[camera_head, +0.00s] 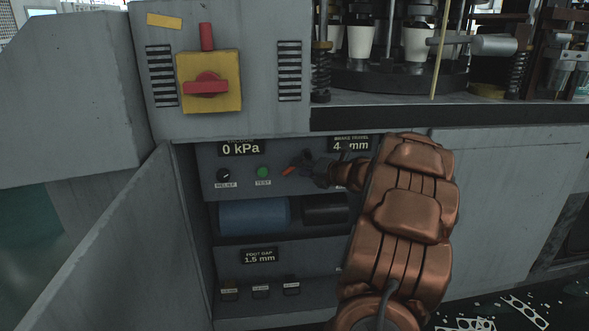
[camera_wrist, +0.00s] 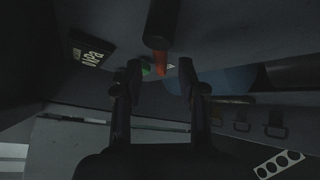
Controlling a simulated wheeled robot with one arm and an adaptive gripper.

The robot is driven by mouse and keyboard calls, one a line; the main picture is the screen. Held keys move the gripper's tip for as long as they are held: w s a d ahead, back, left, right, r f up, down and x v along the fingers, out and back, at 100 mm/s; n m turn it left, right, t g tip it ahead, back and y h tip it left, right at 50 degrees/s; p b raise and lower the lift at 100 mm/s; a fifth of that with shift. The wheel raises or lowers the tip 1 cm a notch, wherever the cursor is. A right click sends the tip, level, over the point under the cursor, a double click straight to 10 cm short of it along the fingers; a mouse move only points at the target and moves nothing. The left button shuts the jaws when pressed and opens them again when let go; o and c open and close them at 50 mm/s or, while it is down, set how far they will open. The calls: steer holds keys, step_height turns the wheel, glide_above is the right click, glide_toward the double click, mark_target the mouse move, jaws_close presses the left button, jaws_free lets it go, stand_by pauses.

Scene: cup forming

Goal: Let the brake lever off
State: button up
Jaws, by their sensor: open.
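The brake lever appears to be the short part with an orange-red section (camera_head: 289,171) on the panel inside the open cabinet, right of the green button. In the wrist view a dark cylinder hangs from the top edge with the red section (camera_wrist: 161,62) below it. My gripper (camera_head: 309,170) is close to the panel at the right of the lever. In the wrist view my gripper (camera_wrist: 160,70) is open, and the red section shows between its two fingertips. I see no clear contact. The lever's pivot and part of the panel behind my arm are hidden.
A RELIEF knob (camera_head: 223,175) and green TEST button (camera_head: 263,172) sit left of the lever. Displays read 0 kPa (camera_head: 241,148) and a partly hidden mm value. A blue cylinder (camera_head: 253,214) lies below. The open cabinet door (camera_head: 120,255) stands at the left.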

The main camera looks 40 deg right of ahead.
steer(key=shift+x, duration=1.9)
jaws_close()
